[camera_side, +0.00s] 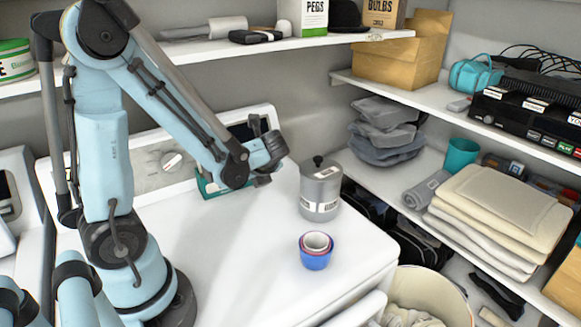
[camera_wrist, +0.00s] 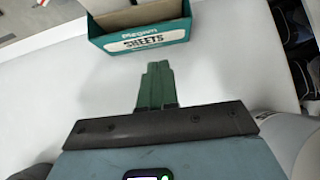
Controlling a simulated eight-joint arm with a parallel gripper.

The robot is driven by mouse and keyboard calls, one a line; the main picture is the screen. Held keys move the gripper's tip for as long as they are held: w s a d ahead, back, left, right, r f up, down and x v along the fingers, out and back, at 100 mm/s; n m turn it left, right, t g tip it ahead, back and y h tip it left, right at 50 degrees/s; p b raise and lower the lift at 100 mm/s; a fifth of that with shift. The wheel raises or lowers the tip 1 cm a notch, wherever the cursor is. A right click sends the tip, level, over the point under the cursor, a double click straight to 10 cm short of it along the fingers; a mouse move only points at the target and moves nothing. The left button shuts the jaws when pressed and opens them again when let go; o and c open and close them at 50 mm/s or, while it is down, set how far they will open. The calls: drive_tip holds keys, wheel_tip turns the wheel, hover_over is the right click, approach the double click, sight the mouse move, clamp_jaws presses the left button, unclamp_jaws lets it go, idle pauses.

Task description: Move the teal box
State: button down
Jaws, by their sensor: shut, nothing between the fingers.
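The teal box (camera_wrist: 137,41) is near the top of the wrist view, with a white "SHEETS" label on its near face and tan and pale panels standing in it. In the side view the teal box (camera_side: 205,186) sits on the white top at the back, mostly hidden behind my arm. My gripper (camera_wrist: 158,66) is shut and empty, its green fingers side by side. In the picture the fingertips are just below the box's labelled face, with white surface showing between them.
A grey canister (camera_side: 320,192) stands right of my gripper on the white top (camera_side: 235,265). A blue cup (camera_side: 316,258) with smaller cups nested in it stands in front of the canister. Loaded shelves (camera_side: 415,98) line the back and right. The top's front middle is clear.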

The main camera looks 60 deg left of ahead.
drive_tip(key=d+r+n+t+h, duration=0.3)
drive_tip(key=d+n+h, duration=0.1)
drive_tip(key=d+n, duration=0.4)
drive_tip(key=d+r+n+t+h, duration=0.3)
drive_tip(key=d+r+n+h, duration=0.1)
drive_tip(key=d+n, duration=0.5)
drive_tip(key=shift+d+n+t+h, duration=0.25)
drive_tip(key=shift+n+t+h, duration=0.2)
drive_tip(key=shift+n, duration=0.45)
drive_tip(key=shift+w, duration=0.1)
